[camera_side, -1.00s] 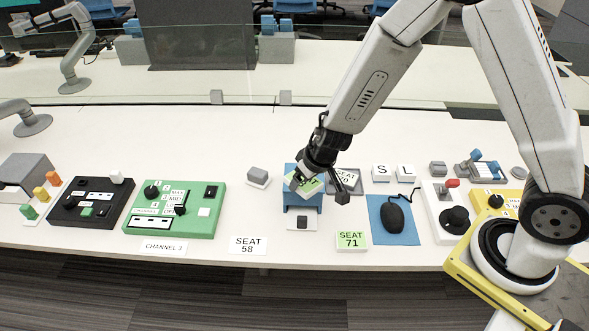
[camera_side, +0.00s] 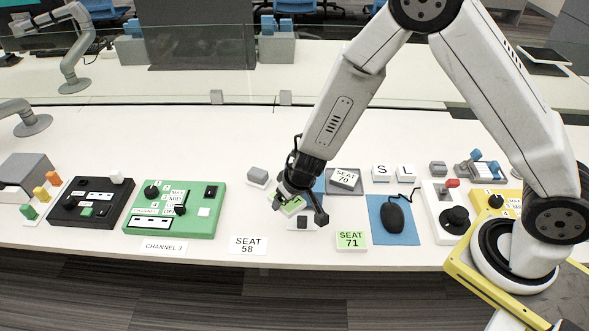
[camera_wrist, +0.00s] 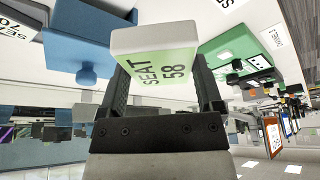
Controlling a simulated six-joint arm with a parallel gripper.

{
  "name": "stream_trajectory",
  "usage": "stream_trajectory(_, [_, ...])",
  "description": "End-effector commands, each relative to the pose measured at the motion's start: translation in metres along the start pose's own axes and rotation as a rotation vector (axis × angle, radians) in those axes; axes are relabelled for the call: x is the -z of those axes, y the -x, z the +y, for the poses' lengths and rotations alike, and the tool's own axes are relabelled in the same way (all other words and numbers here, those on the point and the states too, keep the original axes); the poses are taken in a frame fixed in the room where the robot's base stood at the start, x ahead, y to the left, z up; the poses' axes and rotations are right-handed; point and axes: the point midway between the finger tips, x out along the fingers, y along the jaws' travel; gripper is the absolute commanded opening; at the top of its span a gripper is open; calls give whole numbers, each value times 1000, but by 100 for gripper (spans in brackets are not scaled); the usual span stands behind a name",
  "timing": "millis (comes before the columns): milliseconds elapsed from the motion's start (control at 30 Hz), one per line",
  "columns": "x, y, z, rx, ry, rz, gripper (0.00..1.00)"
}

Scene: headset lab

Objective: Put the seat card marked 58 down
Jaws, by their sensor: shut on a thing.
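My gripper (camera_side: 300,205) is shut on the seat card marked 58 (camera_wrist: 165,52), a white block with a pale green face. In the wrist view the card sits between both fingers (camera_wrist: 167,85), its print legible. In the side view the card (camera_side: 292,206) is a small green patch, mostly hidden by my gripper, in front of the blue box. A white plate reading SEAT 58 (camera_side: 249,245) lies bare at the table's front edge, left of my gripper. I cannot tell the exact height of the card above the table.
The blue box (camera_wrist: 75,35) with a knob is close by. A SEAT 71 card (camera_side: 352,241) lies at the front edge to the right. A SEAT 70 card (camera_side: 345,178) lies on a grey tray. A green panel (camera_side: 170,210) stands left; a mouse (camera_side: 396,216) lies right.

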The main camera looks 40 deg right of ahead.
Motion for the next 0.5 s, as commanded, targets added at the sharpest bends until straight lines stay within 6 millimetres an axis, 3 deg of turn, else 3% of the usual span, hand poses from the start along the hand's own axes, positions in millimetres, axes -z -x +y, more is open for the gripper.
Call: stream_trajectory(500, [21, -22, -5, 1, -1, 0, 24])
